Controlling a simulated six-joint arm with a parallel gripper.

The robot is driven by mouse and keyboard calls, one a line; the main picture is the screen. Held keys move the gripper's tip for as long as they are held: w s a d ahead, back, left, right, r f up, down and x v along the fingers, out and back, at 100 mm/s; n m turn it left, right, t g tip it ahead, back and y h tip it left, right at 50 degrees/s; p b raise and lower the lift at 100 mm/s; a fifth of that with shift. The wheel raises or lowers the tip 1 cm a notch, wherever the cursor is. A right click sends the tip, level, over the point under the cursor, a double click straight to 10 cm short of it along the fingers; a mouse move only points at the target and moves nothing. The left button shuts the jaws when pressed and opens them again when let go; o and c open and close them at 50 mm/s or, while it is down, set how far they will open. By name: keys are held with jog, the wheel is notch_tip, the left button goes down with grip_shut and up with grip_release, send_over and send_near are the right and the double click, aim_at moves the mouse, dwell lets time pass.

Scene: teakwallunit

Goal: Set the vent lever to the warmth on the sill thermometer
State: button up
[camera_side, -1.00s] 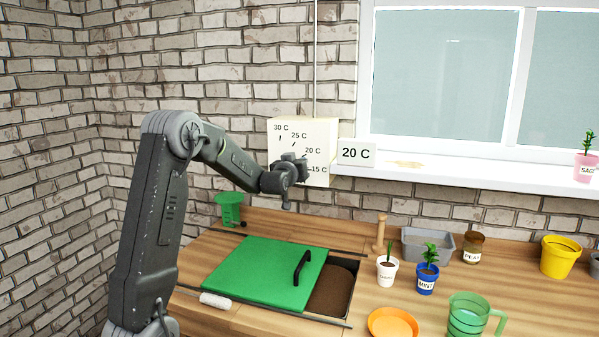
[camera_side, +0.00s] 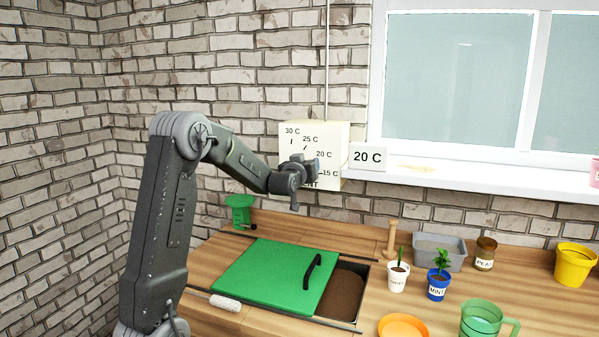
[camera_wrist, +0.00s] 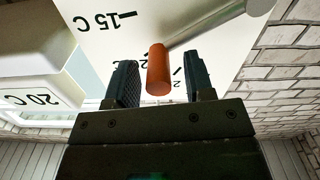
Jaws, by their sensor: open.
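The vent box (camera_side: 335,148) is a cream block on the brick wall, marked 15 C, 20 C, 25 C and 30 C. Its lever has a grey shaft (camera_wrist: 215,25) and an orange knob (camera_wrist: 158,70), seen in the wrist view; my gripper hides it in the side view. The sill thermometer (camera_side: 368,157) is a white block reading 20 C; it also shows upside down in the wrist view (camera_wrist: 35,98). My gripper (camera_side: 311,170) is in front of the dial's lower part. In the wrist view my gripper (camera_wrist: 160,82) is open, the knob appearing between its fingers with gaps either side.
Below is a wooden bench with a green sliding lid (camera_side: 275,278) over a soil bin (camera_side: 343,292). The window sill (camera_side: 480,182) juts out at right.

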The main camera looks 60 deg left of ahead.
jog(key=v, duration=1.3)
jog(key=shift+d+r, duration=0.1)
jog(key=shift+d, duration=0.05)
jog(key=s+d+f+m+g+h, duration=0.1)
jog(key=d+m+h, duration=0.3)
jog(key=d, duration=0.6)
jog(key=s+d+f+m+g+h, duration=0.15)
jog(key=d+h, duration=0.35)
jog(key=d, duration=0.5)
jog(key=s+d+f+m+g+h, duration=0.3)
jog(key=s+d+m+g, duration=0.1)
jog(key=s+d, duration=0.7)
jog(key=shift+s+d+f+m+g+h, duration=0.25)
jog(key=shift+s+m+g+h, duration=0.15)
jog(key=shift+s, duration=0.3)
